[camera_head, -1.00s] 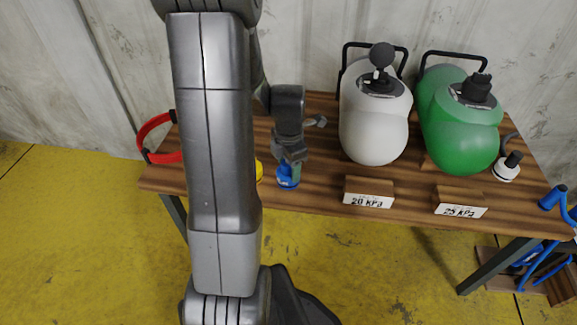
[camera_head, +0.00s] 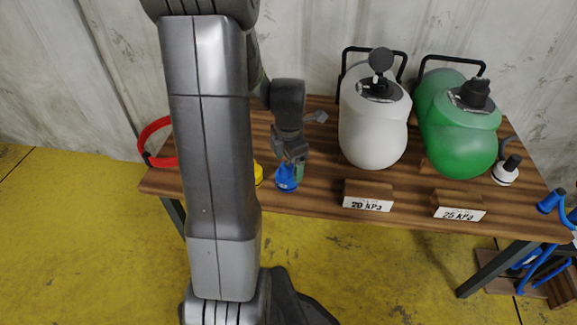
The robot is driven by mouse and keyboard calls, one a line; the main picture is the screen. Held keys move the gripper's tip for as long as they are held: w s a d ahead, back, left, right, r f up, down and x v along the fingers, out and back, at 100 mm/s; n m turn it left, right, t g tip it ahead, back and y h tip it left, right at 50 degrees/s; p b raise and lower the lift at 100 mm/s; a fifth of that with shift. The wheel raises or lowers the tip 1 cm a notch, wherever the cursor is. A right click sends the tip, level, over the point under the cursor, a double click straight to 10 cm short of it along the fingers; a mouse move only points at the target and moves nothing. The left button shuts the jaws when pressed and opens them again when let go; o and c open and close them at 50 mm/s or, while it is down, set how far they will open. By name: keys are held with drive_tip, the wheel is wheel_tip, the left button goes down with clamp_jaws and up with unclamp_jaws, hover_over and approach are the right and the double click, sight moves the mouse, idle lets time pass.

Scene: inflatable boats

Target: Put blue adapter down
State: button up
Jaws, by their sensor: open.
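The blue adapter (camera_head: 287,180) stands upright on the wooden table (camera_head: 322,189), near its front edge and left of the 20 kPa sign. My gripper (camera_head: 290,161) points down right above the adapter, with its fingers around or just over the adapter's top. The jaws are open. The fingers partly hide the adapter's upper part, and I cannot tell whether they touch it.
A yellow piece (camera_head: 259,173) stands just left of the adapter, mostly hidden by my arm. A white pump (camera_head: 374,130) and a green pump (camera_head: 456,140) stand to the right behind label blocks (camera_head: 368,196). A red ring (camera_head: 151,141) is at the left end.

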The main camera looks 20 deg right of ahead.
wheel_tip(320, 180, up, 9)
drive_tip(key=p, duration=0.2)
drive_tip(key=shift+r, duration=0.15)
drive_tip(key=shift+s, duration=0.1)
idle(0.5)
